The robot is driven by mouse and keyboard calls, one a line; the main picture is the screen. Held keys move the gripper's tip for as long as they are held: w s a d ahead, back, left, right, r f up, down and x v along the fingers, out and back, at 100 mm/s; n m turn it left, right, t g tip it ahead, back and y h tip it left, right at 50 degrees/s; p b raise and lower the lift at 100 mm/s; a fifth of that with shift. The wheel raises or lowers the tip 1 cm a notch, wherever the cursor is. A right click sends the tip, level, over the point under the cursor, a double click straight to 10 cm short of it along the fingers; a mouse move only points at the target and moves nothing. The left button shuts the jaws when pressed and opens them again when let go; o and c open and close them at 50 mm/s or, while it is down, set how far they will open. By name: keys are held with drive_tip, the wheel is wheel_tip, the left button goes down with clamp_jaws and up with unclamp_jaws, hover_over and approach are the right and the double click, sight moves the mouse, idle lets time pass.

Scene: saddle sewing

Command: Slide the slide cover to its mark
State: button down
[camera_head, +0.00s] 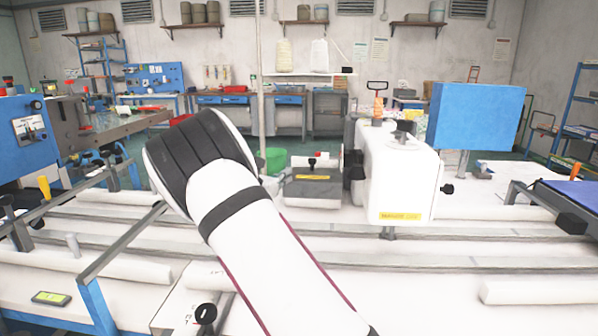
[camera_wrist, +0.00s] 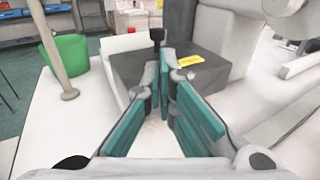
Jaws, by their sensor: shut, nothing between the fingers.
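The slide cover appears to be the dark grey block (camera_head: 313,192) with a black knob on top and a yellow label, left of the white sewing machine head in the head view. In the wrist view the grey block (camera_wrist: 135,68) lies just beyond my gripper (camera_wrist: 166,58). Its black knob (camera_wrist: 157,36) stands upright just past the fingertips in the picture; I cannot tell whether they touch. My teal fingers converge at their tips, shut and empty. The gripper is hidden behind my arm in the head view. I cannot make out a separate mark for the cover.
The white machine head (camera_head: 398,180) stands close to the block's right. A blue panel (camera_head: 478,115) is further right. A green bin (camera_head: 275,160) and a thin upright pole (camera_wrist: 57,60) are to the left. White rolls and rails run across the table.

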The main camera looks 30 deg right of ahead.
sight(312, 162)
drive_tip(key=b+x, duration=0.1)
drive_tip(key=x, duration=1.2)
drive_tip(key=shift+d, duration=0.2)
drive_tip(key=shift+w+d, duration=0.1)
